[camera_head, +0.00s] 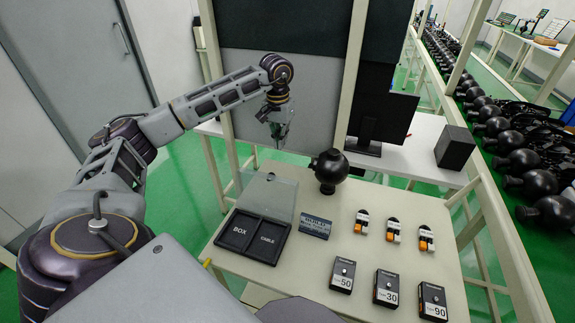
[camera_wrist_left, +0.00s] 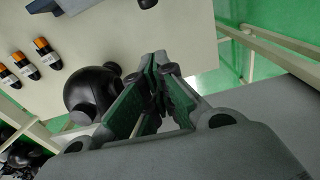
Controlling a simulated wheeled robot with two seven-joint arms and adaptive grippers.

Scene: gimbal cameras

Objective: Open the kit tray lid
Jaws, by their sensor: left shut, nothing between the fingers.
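The kit tray (camera_head: 284,232) is black, with two compartments marked BOX and CABLE, and sits at the left of the table. Its clear lid (camera_head: 268,196) stands raised along the tray's far edge, so the compartments are uncovered. My left gripper (camera_head: 280,140) is above and beyond the lid, apart from it, with its fingers pointing down. In the left wrist view its fingers (camera_wrist_left: 160,92) are together with nothing held. My right gripper is not in view.
A black ball-shaped camera (camera_head: 329,168) stands right of the lid, and it also shows in the left wrist view (camera_wrist_left: 92,94). A dark labelled block (camera_head: 314,226), several small orange-and-black items (camera_head: 392,229) and black boxes (camera_head: 386,288) lie on the table (camera_head: 330,260). A frame post (camera_head: 350,70) rises behind.

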